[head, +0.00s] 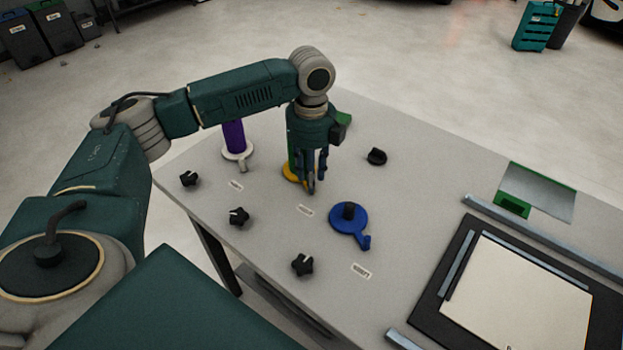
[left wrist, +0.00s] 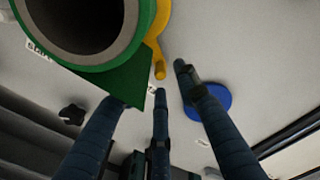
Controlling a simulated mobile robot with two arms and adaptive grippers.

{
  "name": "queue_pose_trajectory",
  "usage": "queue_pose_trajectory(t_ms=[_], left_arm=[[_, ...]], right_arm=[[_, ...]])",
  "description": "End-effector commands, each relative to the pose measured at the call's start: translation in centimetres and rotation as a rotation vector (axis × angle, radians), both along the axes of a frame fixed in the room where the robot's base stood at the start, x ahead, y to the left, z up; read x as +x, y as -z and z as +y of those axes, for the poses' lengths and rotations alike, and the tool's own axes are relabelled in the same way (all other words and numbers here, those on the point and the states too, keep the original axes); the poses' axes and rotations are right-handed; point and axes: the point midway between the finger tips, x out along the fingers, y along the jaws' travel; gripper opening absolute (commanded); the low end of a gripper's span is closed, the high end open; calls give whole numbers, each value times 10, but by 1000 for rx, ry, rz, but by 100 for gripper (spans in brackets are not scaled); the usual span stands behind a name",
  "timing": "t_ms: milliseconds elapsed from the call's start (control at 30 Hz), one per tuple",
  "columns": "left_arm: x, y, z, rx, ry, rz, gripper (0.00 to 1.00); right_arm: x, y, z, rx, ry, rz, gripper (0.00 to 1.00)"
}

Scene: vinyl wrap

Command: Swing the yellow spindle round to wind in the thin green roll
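The thin green roll (head: 292,150) stands upright on the yellow spindle (head: 289,173), partly hidden behind my left gripper (head: 316,182). In the left wrist view the green roll (left wrist: 148,22) shows its grey hollow core from above, with a loose green flap (left wrist: 128,88) hanging out. The yellow spindle (left wrist: 160,40) shows beside it, its crank ending in a small peg (left wrist: 160,70). My left gripper (left wrist: 158,95) points down with its fingers spread and nothing between them. The peg lies just beyond the fingertips; I cannot tell whether they touch it. My right gripper is not in view.
A purple roll (head: 233,136) stands on a white spindle (head: 241,158). An empty blue spindle (head: 347,222) lies nearer. Several black knobs (head: 302,264) dot the grey table (head: 420,210). A framed pale panel (head: 520,295) and a green-edged sheet (head: 540,190) are at the right.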

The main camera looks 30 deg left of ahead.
Motion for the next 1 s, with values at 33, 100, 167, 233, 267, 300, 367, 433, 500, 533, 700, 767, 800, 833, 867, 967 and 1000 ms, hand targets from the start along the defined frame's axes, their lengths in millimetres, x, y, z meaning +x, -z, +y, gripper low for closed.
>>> queue_pose_trajectory(t_ms=[33,100,167,233,267,300,367,433,500,533,700,767,800,833,867,967,1000], left_arm=[[0,6,0,0,-1,1,31],[0,13,0,1,-1,0,31],[0,17,0,1,0,0,31],[0,20,0,1,0,0,31],[0,21,0,1,0,0,31],[0,22,0,0,0,-1,31],[0,22,0,0,0,-1,31],[0,22,0,0,0,-1,31],[0,22,0,0,0,-1,31],[0,22,0,0,0,-1,25],[0,21,0,0,0,-1,0],[0,21,0,0,0,-1,0],[0,21,0,0,0,-1,0],[0,21,0,-1,0,-2,0],[0,21,0,-1,0,-2,0],[0,21,0,-1,2,-2,0],[0,20,0,-1,4,-2,0]], right_arm=[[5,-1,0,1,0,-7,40],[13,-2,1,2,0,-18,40],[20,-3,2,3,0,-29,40],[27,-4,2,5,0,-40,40],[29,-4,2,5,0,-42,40],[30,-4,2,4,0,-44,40],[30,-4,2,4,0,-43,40],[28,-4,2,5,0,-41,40],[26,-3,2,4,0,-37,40],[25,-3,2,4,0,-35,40],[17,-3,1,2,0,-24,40],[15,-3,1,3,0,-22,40],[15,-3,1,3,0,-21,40],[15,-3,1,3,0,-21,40],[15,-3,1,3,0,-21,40],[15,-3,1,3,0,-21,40],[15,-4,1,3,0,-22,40]])
